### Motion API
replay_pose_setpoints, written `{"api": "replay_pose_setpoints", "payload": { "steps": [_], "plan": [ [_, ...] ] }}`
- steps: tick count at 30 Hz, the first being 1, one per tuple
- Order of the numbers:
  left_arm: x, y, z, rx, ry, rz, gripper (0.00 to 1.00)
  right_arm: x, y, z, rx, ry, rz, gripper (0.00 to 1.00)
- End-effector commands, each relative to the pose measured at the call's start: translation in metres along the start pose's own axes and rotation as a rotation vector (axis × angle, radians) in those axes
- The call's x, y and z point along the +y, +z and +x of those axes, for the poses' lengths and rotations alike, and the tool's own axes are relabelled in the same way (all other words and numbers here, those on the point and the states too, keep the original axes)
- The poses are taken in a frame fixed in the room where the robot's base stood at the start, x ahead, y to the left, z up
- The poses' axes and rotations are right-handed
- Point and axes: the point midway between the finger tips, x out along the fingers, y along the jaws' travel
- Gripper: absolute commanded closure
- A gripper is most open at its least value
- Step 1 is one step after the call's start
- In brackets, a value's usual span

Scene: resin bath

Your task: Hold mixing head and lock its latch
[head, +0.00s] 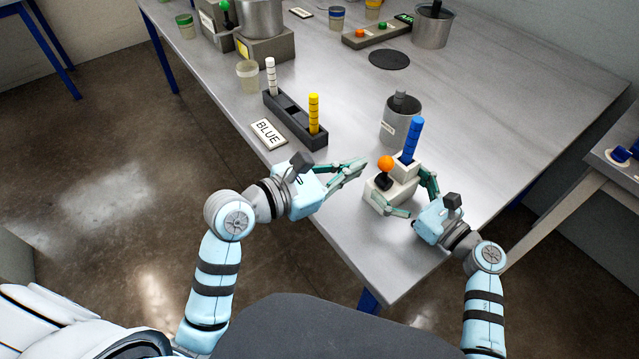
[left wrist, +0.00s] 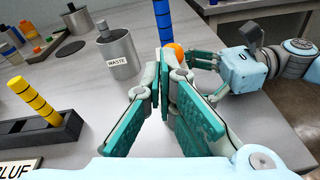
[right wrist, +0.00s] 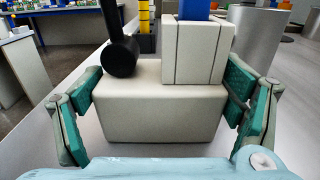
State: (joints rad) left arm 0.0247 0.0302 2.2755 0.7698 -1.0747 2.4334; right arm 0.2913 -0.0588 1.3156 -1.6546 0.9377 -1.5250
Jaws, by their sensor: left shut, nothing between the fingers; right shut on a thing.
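The mixing head (head: 379,194) is a pale block near the table's front right corner. A blue banded stick (head: 412,140) stands upright in its raised socket. Its latch is a black lever with an orange ball (head: 386,163) on top. My right gripper (head: 412,200) is shut on the block, with one finger on each side; the right wrist view shows the block (right wrist: 160,115) between them. The black lever (right wrist: 120,50) rises there too, its ball out of frame. My left gripper (head: 364,163) is shut and empty, just left of the orange ball, seemingly apart from it.
A grey waste cup (head: 393,124) stands behind the mixing head. A dark rack (head: 285,125) with white and yellow sticks and a BLUE card (head: 268,133) lie left. A black disc (head: 389,59), a button box (head: 372,34) and pots stand farther back. The table's front edge is close.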

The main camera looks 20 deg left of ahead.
Motion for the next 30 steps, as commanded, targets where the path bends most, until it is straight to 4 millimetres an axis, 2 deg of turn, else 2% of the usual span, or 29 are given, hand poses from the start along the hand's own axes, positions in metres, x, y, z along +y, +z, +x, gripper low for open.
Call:
{"api": "replay_pose_setpoints", "payload": {
  "steps": [6,12,27,29,30],
  "plan": [
    [0.000,-0.002,-0.051,0.007,-0.002,0.008,1.00,0.000,-0.001,0.000,0.002,0.000,0.002,0.55],
    [0.000,-0.001,-0.078,0.005,-0.001,0.004,1.00,0.000,-0.001,0.000,0.002,0.000,0.002,0.55],
    [-0.001,-0.001,-0.084,0.002,-0.003,-0.002,1.00,0.000,-0.001,0.000,0.001,0.000,0.001,0.55],
    [-0.003,-0.013,-0.087,0.039,-0.014,0.004,1.00,0.000,-0.001,0.000,0.001,0.000,0.001,0.55],
    [-0.006,-0.029,-0.091,0.082,-0.044,-0.016,1.00,0.000,-0.001,0.000,0.001,0.000,0.001,0.55]
  ]
}}
